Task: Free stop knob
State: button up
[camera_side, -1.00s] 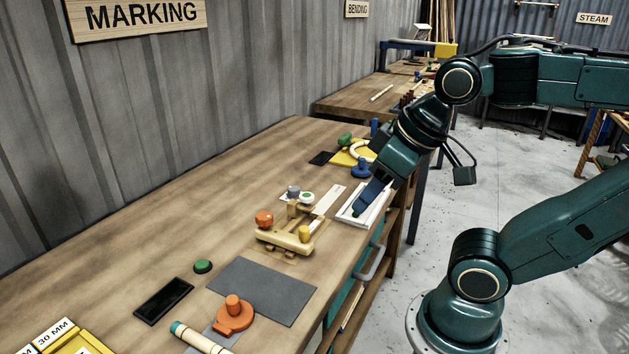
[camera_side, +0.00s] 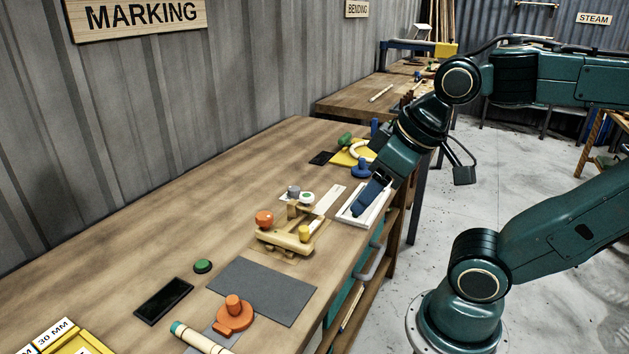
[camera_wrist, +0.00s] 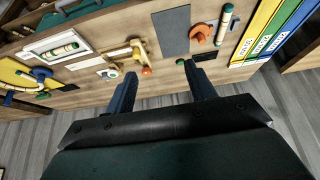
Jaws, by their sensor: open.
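I cannot tell which one is the stop knob. The jig also shows in the wrist view (camera_wrist: 122,52), with its orange-red knob (camera_wrist: 147,71) between my fingers in the picture, apart from them. My gripper (camera_side: 362,204) is open and empty. In the side view it overlaps the white tray (camera_side: 348,219), right of the jig. Its two fingers show spread in the wrist view (camera_wrist: 158,75).
A grey mat (camera_side: 263,290), orange clamp (camera_side: 234,315) and green-ended rod (camera_side: 196,340) lie left of the jig. The rear bench strip by the wall is clear.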

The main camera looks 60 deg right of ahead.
jog(key=w, duration=0.1)
jog(key=m+g+h, duration=0.4)
jog(key=m, duration=0.9)
send_over(264, 215)
jog(key=s+a, duration=0.3)
jog(key=a, duration=0.3)
notch_tip(264, 215, down, 5)
jog(key=shift+w+d+f+m, duration=0.25)
jog(key=shift+w+f+m, duration=0.05)
jog(key=shift+w+f, duration=0.1)
jog(key=x, duration=1.3)
jog(key=shift+w+d+f, duration=0.1)
jog(key=shift+d+f, duration=0.15)
jog(key=shift+f, duration=0.05)
